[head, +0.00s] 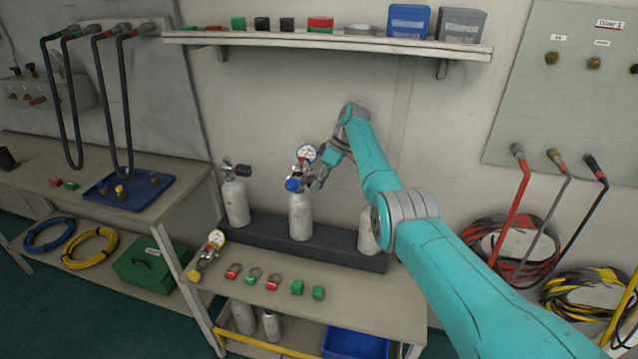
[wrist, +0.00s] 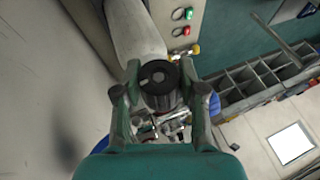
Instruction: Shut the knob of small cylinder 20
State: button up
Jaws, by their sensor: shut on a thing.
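A small white cylinder (head: 300,217) stands upright in the middle of a dark rack on the bench. A blue part (head: 293,184) and a round white gauge (head: 306,154) are fitted at its top. My gripper (head: 317,182) is at the right side of that top. In the wrist view my gripper (wrist: 165,94) has its two fingers on either side of a round black knob (wrist: 155,79), shut on it. The white cylinder body (wrist: 137,32) extends behind the knob. I cannot read any number on the cylinder, and the knob's turn position is unclear.
Another white cylinder (head: 236,203) with a black knob stands left in the rack (head: 265,239); a third (head: 368,232) is partly hidden by my arm. A loose gauge fitting (head: 209,250) and several red and green tags lie in front. A shelf (head: 330,42) hangs above.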

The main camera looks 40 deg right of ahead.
jog(key=shift+s+f, duration=0.1)
jog(key=shift+f, duration=0.15)
jog(key=o, duration=1.2)
jog(key=shift+r, duration=0.1)
jog(key=shift+r, duration=0.1)
jog(key=shift+v, duration=3.6)
jog(key=shift+c, duration=0.2)
